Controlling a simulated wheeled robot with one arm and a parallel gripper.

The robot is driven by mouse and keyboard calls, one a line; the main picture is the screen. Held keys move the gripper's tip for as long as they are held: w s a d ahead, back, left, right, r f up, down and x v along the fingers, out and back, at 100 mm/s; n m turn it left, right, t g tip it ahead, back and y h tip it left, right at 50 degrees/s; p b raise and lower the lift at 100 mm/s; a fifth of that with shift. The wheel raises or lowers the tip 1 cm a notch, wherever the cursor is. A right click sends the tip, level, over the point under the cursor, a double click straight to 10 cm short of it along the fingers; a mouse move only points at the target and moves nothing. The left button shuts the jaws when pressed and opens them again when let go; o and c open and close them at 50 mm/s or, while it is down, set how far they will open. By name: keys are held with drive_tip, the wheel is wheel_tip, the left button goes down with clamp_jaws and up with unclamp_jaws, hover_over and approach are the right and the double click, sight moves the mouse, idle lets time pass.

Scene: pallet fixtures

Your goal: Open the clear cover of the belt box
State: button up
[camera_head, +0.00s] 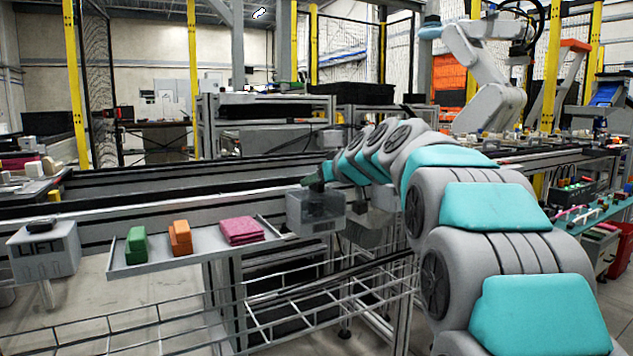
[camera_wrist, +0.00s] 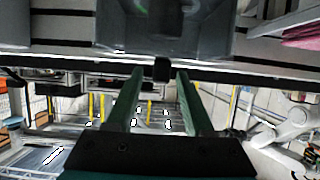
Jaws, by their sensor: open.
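The belt box with its clear cover (camera_head: 308,207) is a grey, see-through box at the right end of the small shelf, and the cover looks closed. In the wrist view the clear cover (camera_wrist: 185,35) fills the top middle, with dark contents showing faintly through it. A small black tab (camera_wrist: 161,70) sticks out from its edge. My gripper (camera_wrist: 158,78) is open, its two green fingers on either side of the tab with gaps visible. In the head view my gripper (camera_head: 316,182) is at the top of the box; its fingertips are hard to make out.
A grey shelf (camera_head: 190,262) left of the box holds a green block (camera_head: 136,246), an orange block (camera_head: 180,238) and a pink stack (camera_head: 241,231). A similar box marked LIFT (camera_head: 43,252) stands at the far left. Conveyor rails (camera_head: 150,190) run behind; a wire rack (camera_head: 310,310) is below.

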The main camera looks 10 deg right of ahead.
drive_tip(key=shift+w+a+f, duration=0.1)
drive_tip(key=shift+w+f, duration=0.1)
drive_tip(key=shift+w, duration=0.2)
clamp_jaws()
idle(1.3)
